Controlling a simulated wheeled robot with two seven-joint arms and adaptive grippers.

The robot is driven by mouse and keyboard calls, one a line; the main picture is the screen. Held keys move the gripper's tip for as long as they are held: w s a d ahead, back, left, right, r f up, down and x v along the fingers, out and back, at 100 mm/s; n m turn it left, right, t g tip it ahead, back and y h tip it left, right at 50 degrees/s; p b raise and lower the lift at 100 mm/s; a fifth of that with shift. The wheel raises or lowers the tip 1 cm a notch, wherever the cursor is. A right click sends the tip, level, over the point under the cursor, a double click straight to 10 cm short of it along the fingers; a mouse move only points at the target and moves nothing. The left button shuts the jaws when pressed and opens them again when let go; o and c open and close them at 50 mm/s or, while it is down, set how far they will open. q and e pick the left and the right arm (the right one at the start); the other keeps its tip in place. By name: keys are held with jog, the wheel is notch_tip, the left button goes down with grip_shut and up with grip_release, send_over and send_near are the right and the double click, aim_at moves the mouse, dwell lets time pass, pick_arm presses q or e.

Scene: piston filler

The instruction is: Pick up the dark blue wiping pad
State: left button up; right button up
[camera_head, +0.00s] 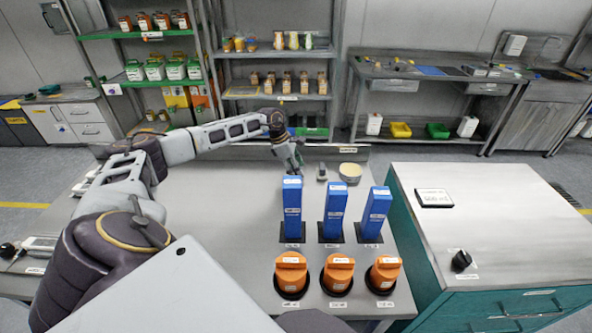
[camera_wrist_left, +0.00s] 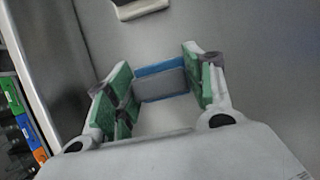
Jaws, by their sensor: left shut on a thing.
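My left gripper (camera_head: 291,162) reaches down at the back of the grey worktable, just behind the left blue box. In the left wrist view the gripper (camera_wrist_left: 165,85) has its green-lined fingers on either side of the wiping pad (camera_wrist_left: 160,84). The pad shows a blue upper strip and a grey face, and the fingers are shut on it. In the head view I cannot make out the pad; the gripper and the blue box hide that spot. Whether the pad touches the table is unclear. My right gripper is not in view.
Three tall blue boxes (camera_head: 335,211) stand in a row, with three orange-capped containers (camera_head: 338,273) in front. A small grey item (camera_head: 321,172) and a round cream-lidded tub (camera_head: 350,171) sit right of the gripper. A teal cabinet (camera_head: 480,230) stands at the right. The table's left middle is clear.

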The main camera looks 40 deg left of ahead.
pick_arm(q)
jog(key=shift+r, duration=5)
